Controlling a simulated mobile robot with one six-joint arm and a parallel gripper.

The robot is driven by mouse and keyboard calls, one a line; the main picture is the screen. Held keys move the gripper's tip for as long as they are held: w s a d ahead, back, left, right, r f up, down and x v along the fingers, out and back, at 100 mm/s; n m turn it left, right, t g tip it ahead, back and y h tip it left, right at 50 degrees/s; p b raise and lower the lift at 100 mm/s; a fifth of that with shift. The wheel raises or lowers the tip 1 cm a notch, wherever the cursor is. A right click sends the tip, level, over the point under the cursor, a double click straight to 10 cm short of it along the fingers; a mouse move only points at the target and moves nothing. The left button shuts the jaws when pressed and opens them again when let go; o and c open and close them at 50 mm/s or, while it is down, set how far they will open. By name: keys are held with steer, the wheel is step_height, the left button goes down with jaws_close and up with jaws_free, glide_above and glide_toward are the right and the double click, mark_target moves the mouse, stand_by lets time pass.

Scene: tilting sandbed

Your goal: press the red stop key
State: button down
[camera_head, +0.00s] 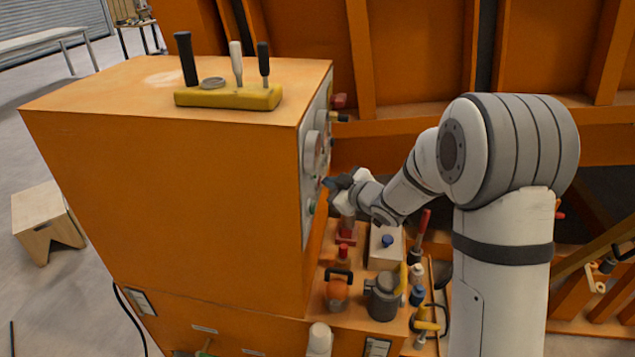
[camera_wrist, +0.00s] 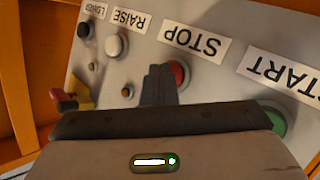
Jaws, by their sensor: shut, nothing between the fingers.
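The red stop key (camera_wrist: 179,74) is a round red button on the grey control panel in the wrist view, below an upside-down STOP label (camera_wrist: 195,42). My gripper (camera_wrist: 160,72) is shut and empty. Its fingertips overlap the left part of the key in the wrist view; whether they touch it I cannot tell. In the head view my gripper (camera_head: 332,184) is beside the panel face (camera_head: 311,165) on the right side of the orange cabinet. The panel is seen nearly edge-on there, and the stop key is hard to make out.
A green start key (camera_wrist: 272,122) lies right of the stop key, partly hidden by my gripper. White (camera_wrist: 116,46) and black (camera_wrist: 85,30) keys lie to its left. A red-and-yellow knob (camera_wrist: 72,98) sticks out at left. A cluttered orange ledge (camera_head: 352,318) lies below my arm.

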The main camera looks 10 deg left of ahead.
stand_by(0.3)
steer(key=shift+d, duration=0.9)
steer(key=shift+s+d+p, duration=0.15)
steer(key=shift+d+p, duration=0.4)
steer(key=shift+d, duration=1.95)
